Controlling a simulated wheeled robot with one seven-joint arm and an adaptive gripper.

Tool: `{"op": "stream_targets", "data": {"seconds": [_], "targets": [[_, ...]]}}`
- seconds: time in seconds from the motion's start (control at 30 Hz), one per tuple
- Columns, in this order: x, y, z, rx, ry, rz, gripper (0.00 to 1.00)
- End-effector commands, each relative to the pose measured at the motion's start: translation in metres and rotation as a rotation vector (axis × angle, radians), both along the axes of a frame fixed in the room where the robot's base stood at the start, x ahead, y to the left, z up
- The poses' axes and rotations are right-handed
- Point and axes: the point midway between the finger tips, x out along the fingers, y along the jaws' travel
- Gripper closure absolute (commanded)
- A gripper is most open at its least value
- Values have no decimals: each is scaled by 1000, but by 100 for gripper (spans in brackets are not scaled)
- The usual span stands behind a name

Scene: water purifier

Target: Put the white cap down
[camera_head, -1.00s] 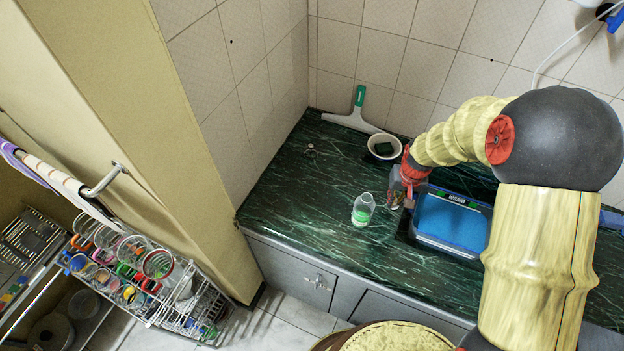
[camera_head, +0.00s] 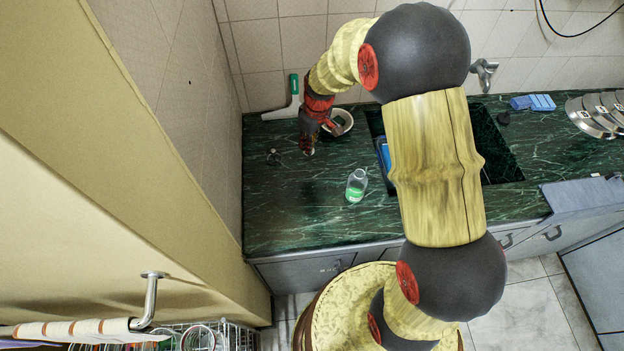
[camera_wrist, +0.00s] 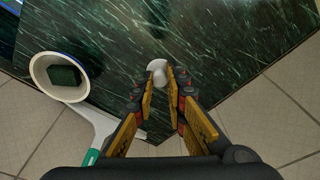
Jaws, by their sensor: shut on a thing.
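The white cap (camera_wrist: 157,66) is small and round and sits between the fingertips of my gripper (camera_wrist: 161,76) in the wrist view. My gripper is shut on it, over the dark green marble counter (camera_wrist: 215,45). I cannot tell whether the cap touches the counter. In the head view my gripper (camera_head: 307,150) is at the back left part of the counter, and the cap cannot be made out there.
A white bowl (camera_head: 341,122) holding a dark green sponge (camera_wrist: 66,76) is close to my gripper. A white and green squeegee (camera_head: 291,100) lies by the wall. A tiny object (camera_head: 273,156) is left of my gripper. The sink (camera_head: 500,150) is on the right; the left front counter is clear.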

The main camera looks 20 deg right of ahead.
Motion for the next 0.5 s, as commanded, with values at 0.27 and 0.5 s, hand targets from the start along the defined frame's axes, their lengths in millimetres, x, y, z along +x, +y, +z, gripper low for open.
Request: {"op": "stream_targets", "data": {"seconds": [0.27,0.5], "targets": [[0,0,-28,3,4,33,99],[1,0,-62,3,0,33,99]]}}
